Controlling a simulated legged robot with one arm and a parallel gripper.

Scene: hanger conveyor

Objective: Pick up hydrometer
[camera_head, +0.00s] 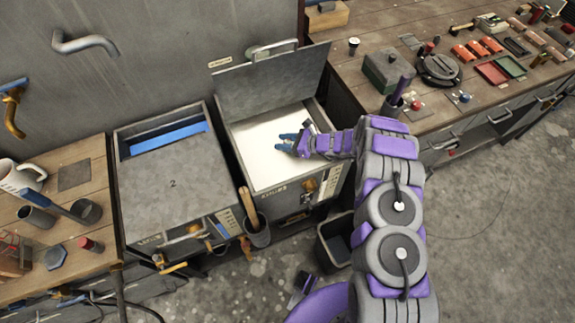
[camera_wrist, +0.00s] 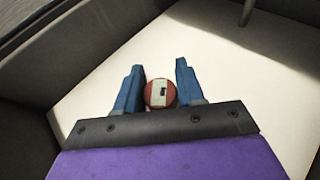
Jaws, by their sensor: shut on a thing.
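My gripper (camera_head: 284,142) reaches into the open grey bin (camera_head: 262,187), over its bright white inside. In the wrist view my gripper's two blue fingers (camera_wrist: 155,82) stand on either side of a small round red end with a pale, dark-marked band, which I take to be the hydrometer (camera_wrist: 160,94). The gripper is shut on it. I see it end-on, so its length is hidden. In the head view it cannot be made out. I cannot tell whether it touches the white surface.
The bin's raised lid (camera_head: 270,85) stands behind my gripper. Wooden benches with tools stand at the left (camera_head: 75,176) and right (camera_head: 350,75). The floor at right is clear.

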